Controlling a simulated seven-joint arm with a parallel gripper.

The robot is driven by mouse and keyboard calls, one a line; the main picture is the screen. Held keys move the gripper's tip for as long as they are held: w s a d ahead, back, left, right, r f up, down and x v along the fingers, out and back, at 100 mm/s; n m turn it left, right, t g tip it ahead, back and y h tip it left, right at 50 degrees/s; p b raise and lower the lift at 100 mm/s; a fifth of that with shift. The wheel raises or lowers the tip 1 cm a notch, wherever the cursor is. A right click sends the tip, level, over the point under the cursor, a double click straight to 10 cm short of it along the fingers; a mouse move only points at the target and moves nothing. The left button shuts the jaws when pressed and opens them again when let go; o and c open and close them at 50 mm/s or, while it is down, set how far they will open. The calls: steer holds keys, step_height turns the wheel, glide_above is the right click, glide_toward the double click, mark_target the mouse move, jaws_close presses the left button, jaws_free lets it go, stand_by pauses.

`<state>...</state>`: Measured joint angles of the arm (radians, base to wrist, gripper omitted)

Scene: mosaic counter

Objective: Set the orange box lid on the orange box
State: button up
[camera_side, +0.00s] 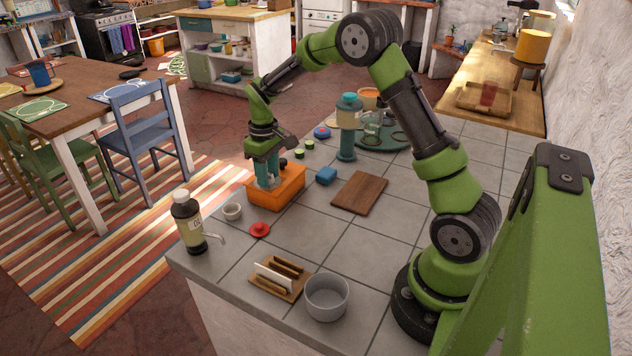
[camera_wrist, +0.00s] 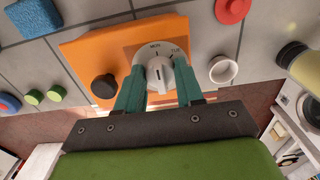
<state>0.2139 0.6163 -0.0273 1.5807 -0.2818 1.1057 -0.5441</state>
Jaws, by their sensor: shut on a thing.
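The orange box (camera_side: 283,194) stands on the tiled counter near its left edge. In the wrist view the orange box (camera_wrist: 88,52) shows a flat top face with a pale round dial (camera_wrist: 150,50) and a black knob (camera_wrist: 104,86). My gripper (camera_side: 267,177) points down at the box. In the wrist view, the teal fingers of my gripper (camera_wrist: 160,76) are closed on the grey dial knob (camera_wrist: 161,74), one on each side. I cannot make out a separate orange lid or a seam between a lid and the box. The fingers hide part of the dial.
A white cup (camera_side: 232,211), a red knobbed piece (camera_side: 260,230) and a bottle (camera_side: 188,222) stand near the box. A blue block (camera_side: 326,176) and a wooden board (camera_side: 360,193) lie to its right. Green discs (camera_side: 304,150) lie behind. Bare tiles (camera_side: 310,232) show in front.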

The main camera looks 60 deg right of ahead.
stand_by(0.4)
steer(key=o, duration=1.2)
steer(key=shift+r, duration=3.5)
